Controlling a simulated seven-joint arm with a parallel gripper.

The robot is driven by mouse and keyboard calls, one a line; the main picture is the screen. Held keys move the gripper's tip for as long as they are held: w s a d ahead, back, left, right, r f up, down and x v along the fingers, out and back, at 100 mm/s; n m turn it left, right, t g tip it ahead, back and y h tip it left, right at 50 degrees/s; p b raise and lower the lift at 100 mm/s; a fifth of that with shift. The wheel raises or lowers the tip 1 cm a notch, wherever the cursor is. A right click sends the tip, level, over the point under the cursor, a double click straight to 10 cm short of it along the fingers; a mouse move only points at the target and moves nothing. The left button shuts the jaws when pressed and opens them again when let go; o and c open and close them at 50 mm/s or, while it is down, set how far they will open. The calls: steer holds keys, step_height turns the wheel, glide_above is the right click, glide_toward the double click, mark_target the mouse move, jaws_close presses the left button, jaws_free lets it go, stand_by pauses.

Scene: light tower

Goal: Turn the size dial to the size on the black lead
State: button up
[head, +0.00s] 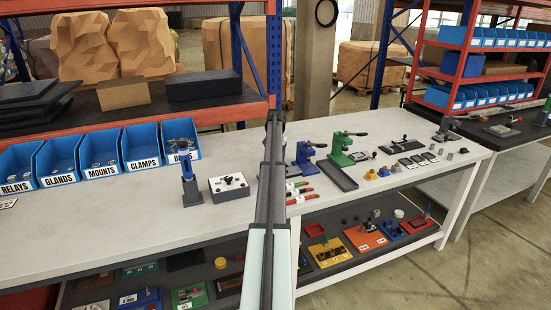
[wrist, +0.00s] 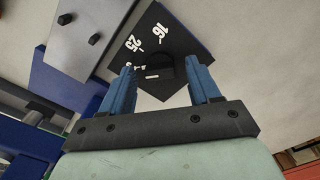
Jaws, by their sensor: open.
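In the wrist view, a dark square plate (wrist: 178,38) carries white numbers, with "16" and "25" readable. A dark raised knob (wrist: 165,68), which looks like the size dial, sits on it. A short white mark shows beside the knob, and another number is partly hidden by the left finger. My gripper (wrist: 160,67) is open, its two blue fingers on either side of the knob. I cannot tell whether they touch it. In the head view my arm covers this spot, and I cannot make out the black lead or its size.
A grey block (wrist: 92,38) and blue parts lie close left of the plate. On the bench (head: 120,235) stand a blue tool (head: 189,185), a white box (head: 230,187), a blue press (head: 305,157) and a green press (head: 340,155). Labelled blue bins (head: 100,155) line the back.

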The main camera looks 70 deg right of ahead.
step_height(320, 180, up, 14)
stand_by(0.6)
steer(key=shift+f, duration=0.1)
stand_by(0.4)
